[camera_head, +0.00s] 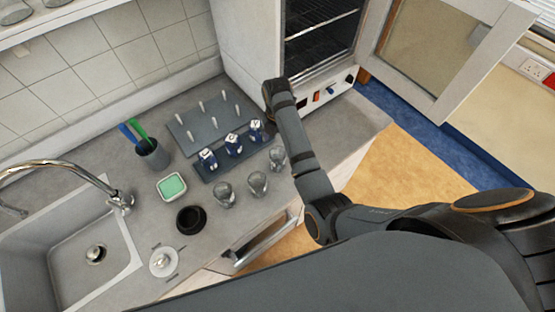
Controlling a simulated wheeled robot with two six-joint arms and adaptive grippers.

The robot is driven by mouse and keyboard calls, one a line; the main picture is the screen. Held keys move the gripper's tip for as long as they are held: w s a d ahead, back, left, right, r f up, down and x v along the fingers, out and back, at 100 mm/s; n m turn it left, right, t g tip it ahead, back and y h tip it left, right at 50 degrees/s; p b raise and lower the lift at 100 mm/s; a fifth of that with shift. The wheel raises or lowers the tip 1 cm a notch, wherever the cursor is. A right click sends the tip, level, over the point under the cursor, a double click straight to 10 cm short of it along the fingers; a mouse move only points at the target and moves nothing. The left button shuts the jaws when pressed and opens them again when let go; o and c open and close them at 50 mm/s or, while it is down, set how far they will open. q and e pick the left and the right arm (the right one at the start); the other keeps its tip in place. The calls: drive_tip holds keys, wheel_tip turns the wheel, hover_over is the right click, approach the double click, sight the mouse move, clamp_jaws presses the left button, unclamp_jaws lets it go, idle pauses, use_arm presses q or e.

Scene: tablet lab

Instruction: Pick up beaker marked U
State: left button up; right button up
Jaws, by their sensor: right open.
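Three clear glass beakers stand on the grey counter: a left one (225,194), a middle one (257,184) and a right one (277,158). No mark U can be read on any of them. My right arm reaches in from the right, and my right gripper (268,112) is at its far end, beyond the right beaker and close to the blue-and-white bottles. It is open, small in view and partly hidden by its own arm. It is apart from the beakers. My left gripper is not in view.
Several blue-and-white bottles (233,145) stand on a dark rack before a peg rack (187,134). A brush cup (152,154), green sponge dish (171,186), black bowl (190,219) and sink (75,250) lie left. An open oven (320,45) stands behind. A drawer (262,240) is at the front.

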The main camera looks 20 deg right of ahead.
sight(278, 152)
wheel_tip(278, 152, down, 5)
drive_tip(key=shift+s+f, duration=0.1)
drive_tip(key=shift+f, duration=0.35)
drive_tip(key=f+b, duration=0.1)
drive_tip(key=b, duration=0.1)
drive_tip(key=f+b, duration=0.1)
drive_tip(key=f, duration=0.1)
drive_tip(key=f+b, duration=0.2)
drive_tip(key=shift+s+a+b, duration=0.2)
drive_tip(key=shift+s+b, duration=0.1)
drive_tip(key=shift+s, duration=0.05)
drive_tip(key=shift+r, duration=0.2)
drive_tip(key=c, duration=1.3)
drive_tip(key=shift+r+p, duration=0.15)
drive_tip(key=shift+p, duration=0.15)
